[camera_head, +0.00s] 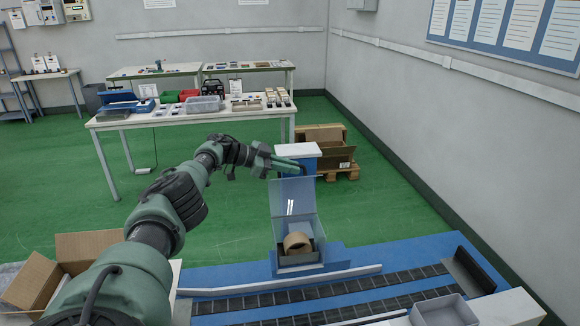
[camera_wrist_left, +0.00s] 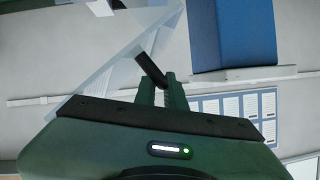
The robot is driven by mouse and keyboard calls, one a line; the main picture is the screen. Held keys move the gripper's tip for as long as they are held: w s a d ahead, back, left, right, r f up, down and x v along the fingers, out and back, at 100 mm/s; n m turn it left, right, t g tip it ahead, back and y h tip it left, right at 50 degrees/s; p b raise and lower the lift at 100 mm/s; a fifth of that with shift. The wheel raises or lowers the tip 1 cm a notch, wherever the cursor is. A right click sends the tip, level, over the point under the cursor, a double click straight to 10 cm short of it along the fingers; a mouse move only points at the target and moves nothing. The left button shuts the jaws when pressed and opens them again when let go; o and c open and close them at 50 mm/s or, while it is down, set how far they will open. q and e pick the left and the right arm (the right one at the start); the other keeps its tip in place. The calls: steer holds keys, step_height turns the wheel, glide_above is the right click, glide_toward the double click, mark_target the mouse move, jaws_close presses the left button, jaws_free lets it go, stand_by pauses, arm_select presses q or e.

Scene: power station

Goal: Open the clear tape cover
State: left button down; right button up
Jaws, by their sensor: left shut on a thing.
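The clear tape cover (camera_head: 292,199) stands raised, roughly upright, at the back of the tape box (camera_head: 300,262). A brown tape roll (camera_head: 297,242) sits inside the box, which is open toward me. My left gripper (camera_head: 301,167) is at the top edge of the cover. In the left wrist view, the left gripper (camera_wrist_left: 158,82) is shut on the cover's dark handle (camera_wrist_left: 150,65). The see-through cover (camera_wrist_left: 105,70) slants away to the left there. My right gripper is not in view.
A blue conveyor table (camera_head: 420,252) with dark roller tracks lies in front, with a grey tray (camera_head: 445,311) at right. An open cardboard box (camera_head: 35,283) is at front left. A blue and white block (camera_head: 298,153) stands behind the cover.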

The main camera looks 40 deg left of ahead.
arm_select(q)
steer(key=shift+s+f, duration=0.1)
steer(key=shift+f, duration=0.15)
steer(key=c, duration=1.8)
jaws_free()
steer(key=shift+o, duration=0.2)
steer(key=shift+s+a+r, duration=0.3)
steer(key=shift+r, duration=0.05)
steer(key=v, duration=0.6)
steer(key=shift+s+a+f, duration=0.1)
steer(key=shift+s+f, duration=0.05)
steer(key=shift+s, duration=0.15)
